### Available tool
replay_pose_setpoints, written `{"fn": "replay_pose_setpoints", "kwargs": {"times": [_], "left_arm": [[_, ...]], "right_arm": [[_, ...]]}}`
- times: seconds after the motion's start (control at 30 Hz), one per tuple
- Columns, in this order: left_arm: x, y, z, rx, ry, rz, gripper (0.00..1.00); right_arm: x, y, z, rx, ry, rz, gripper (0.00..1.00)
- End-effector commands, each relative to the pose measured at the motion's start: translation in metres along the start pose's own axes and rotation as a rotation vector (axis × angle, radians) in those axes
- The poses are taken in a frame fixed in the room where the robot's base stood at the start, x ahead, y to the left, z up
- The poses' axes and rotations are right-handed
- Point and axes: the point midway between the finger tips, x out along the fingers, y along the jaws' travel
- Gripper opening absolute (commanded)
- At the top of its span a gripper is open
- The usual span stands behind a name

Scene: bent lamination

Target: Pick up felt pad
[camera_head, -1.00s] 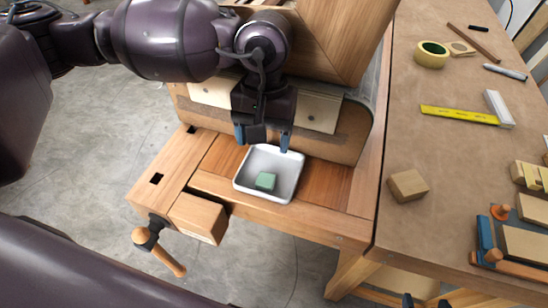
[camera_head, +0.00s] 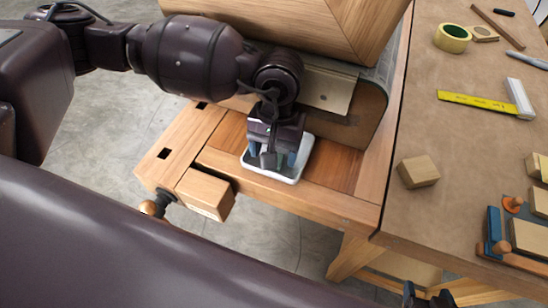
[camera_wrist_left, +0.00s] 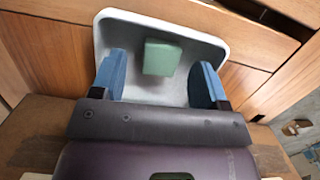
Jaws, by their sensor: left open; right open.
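The felt pad is a small green block (camera_wrist_left: 162,57) lying in a white tray (camera_wrist_left: 207,45) in the left wrist view. My left gripper (camera_head: 273,160) is over the tray (camera_head: 296,176) in the head view and hides the pad there. In the left wrist view its blue fingers (camera_wrist_left: 158,80) are open, one on each side of the tray's inside. The pad lies between their lines, a little beyond the tips in the picture, and nothing is held. A dark part of my right gripper (camera_head: 427,298) shows at the bottom edge of the head view; its fingers are not clear.
The tray stands on a wooden bench (camera_head: 330,168), close to a curved panel (camera_head: 365,120) behind it. A wooden vise block (camera_head: 205,193) sticks out in front. The brown worktop (camera_head: 440,150) at right holds a wood block (camera_head: 418,171), yellow rule (camera_head: 478,101) and tape roll (camera_head: 452,38).

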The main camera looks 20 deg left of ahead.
Motion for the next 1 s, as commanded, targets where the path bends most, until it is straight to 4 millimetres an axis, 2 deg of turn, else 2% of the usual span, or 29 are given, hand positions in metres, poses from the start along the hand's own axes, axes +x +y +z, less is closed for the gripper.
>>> {"fn": "replay_pose_setpoints", "kwargs": {"times": [0.1,0.37,0.7,0.73,1.0], "left_arm": [[0.01,0.0,0.0,0.0,-0.002,0.0,0.68],[0.012,0.0,0.0,0.0,0.0,0.0,0.68],[0.011,0.0,0.0,0.0,0.0,0.0,0.18],[0.011,0.0,0.0,0.0,-0.001,0.0,0.15],[0.011,0.0,0.0,0.0,0.0,0.0,0.15]], "right_arm": [[0.001,0.0,-0.001,0.0,0.002,0.0,0.72],[0.0,-0.001,0.001,0.006,-0.002,0.001,0.72],[-0.003,-0.003,0.009,0.019,-0.019,0.004,0.72],[-0.003,-0.003,0.01,0.019,-0.02,0.004,0.72],[-0.003,-0.002,0.009,0.013,-0.019,0.003,0.72]]}}
